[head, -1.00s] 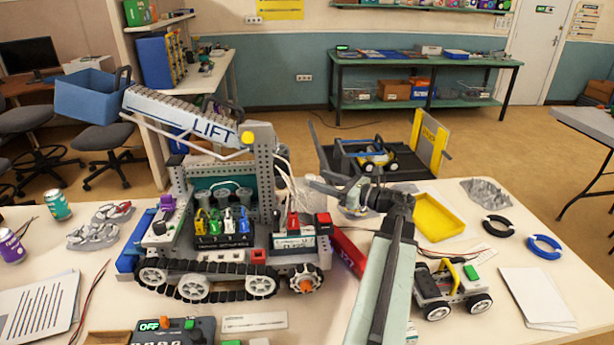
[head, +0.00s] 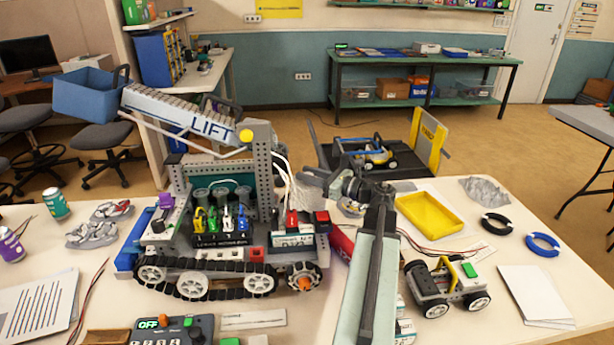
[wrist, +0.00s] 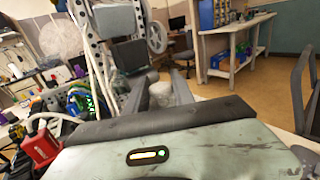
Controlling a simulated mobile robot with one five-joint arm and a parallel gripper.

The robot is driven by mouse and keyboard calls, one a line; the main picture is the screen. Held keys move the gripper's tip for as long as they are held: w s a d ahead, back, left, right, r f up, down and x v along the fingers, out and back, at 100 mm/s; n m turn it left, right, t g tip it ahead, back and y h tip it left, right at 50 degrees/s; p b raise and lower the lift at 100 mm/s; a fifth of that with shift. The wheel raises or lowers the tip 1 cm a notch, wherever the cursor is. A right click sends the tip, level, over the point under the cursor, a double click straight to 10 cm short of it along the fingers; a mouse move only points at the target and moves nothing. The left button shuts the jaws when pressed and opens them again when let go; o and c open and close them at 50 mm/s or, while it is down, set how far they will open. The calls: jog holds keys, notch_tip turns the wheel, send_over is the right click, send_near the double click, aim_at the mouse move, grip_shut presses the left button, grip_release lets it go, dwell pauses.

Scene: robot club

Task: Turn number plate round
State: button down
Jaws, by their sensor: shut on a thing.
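The red plate (head: 341,243) with pale lettering stands at the right side of the large tracked robot (head: 225,240). My arm covers its right part, so the lettering cannot be read whole. My gripper (head: 312,182) is beyond and above the plate, close to the tracked robot's grey upright and white cables. In the wrist view my gripper (wrist: 160,85) is shut on a small pale grey piece (wrist: 160,95). I cannot tell what that piece belongs to. The red plate is not clearly seen in the wrist view.
A small wheeled robot (head: 445,287) and a yellow tray (head: 430,214) are right of my arm. Black (head: 497,223) and blue (head: 543,245) rings lie farther right. A control box (head: 172,330) is at the front. Bare table shows at the front right.

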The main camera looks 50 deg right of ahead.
jog(key=y, duration=0.1)
jog(key=n+y, duration=0.1)
jog(key=shift+w+d+n+g+y, duration=0.15)
jog(key=shift+d+n+g+y, duration=0.15)
jog(key=shift+g+y, duration=0.1)
jog(key=shift+a+n+g+y, duration=0.25)
jog(key=shift+n+g+y, duration=0.25)
jog(key=shift+y, duration=0.4)
jog(key=c, duration=1.1)
grip_release()
jog(key=v, duration=0.8)
jog(key=shift+a, duration=0.1)
jog(key=shift+r, duration=0.1)
